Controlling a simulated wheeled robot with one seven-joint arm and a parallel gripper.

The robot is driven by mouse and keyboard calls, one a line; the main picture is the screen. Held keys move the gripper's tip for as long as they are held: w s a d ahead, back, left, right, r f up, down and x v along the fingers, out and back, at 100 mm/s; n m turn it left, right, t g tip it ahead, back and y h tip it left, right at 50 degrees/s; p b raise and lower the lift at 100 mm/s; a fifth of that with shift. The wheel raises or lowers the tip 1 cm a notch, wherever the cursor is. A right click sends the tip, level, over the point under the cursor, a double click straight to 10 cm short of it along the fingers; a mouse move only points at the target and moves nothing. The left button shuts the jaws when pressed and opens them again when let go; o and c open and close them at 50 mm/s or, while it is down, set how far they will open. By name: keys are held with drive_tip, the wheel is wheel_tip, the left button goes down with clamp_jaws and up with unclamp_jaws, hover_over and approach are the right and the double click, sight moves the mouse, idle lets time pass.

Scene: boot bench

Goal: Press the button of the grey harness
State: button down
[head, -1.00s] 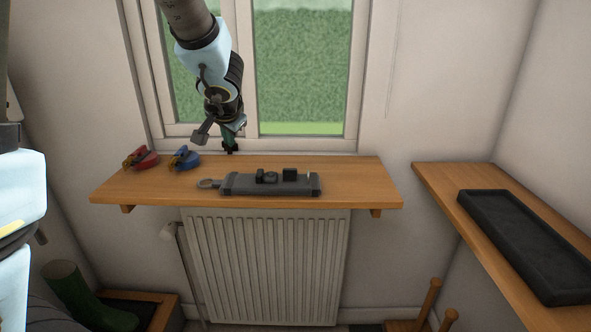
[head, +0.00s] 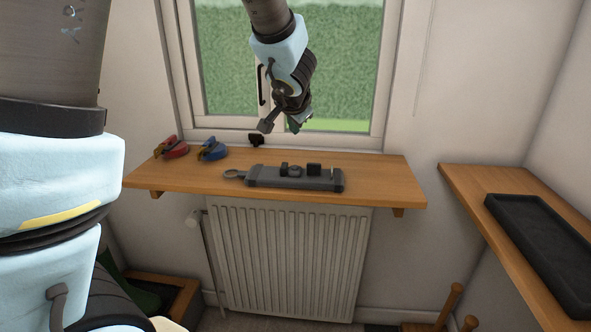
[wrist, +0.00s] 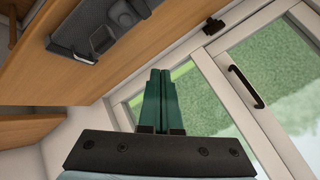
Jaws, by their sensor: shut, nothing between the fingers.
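The grey harness (head: 270,178) lies flat on the wooden shelf under the window. It has a ring at its left end and dark blocks on top, with a round button-like part (head: 295,170) between two of them. In the wrist view the harness (wrist: 85,42) shows at the upper left, with a metal loop near its edge. My gripper (head: 295,124) is above and behind the harness, in front of the window, and touches nothing. In the wrist view its green fingers (wrist: 161,75) are together and empty, pointing toward the window frame.
The wooden shelf (head: 385,190) also carries a red clip-like object (head: 174,148) and a blue one (head: 212,150) at left. A small black fitting (head: 256,139) is at the window sill. A window handle (wrist: 243,86) projects near my gripper. A black tray (head: 540,250) lies on the right shelf.

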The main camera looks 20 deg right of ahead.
drive_tip(key=b, duration=0.5)
hover_over(294, 171)
wheel_tip(294, 171, down, 6)
drive_tip(key=shift+f, duration=0.15)
drive_tip(key=shift+f+b, duration=0.55)
drive_tip(key=shift+f, duration=0.05)
drive_tip(key=shift+f+b, duration=0.25)
drive_tip(key=shift+b, duration=0.05)
idle(1.0)
drive_tip(key=shift+f+b, duration=0.15)
drive_tip(key=shift+b, duration=0.2)
drive_tip(key=shift+f+b, duration=0.4)
drive_tip(key=shift+b, duration=0.15)
idle(0.7)
drive_tip(key=shift+r, duration=0.15)
drive_tip(key=shift+r+p, duration=0.6)
drive_tip(key=shift+r, duration=0.1)
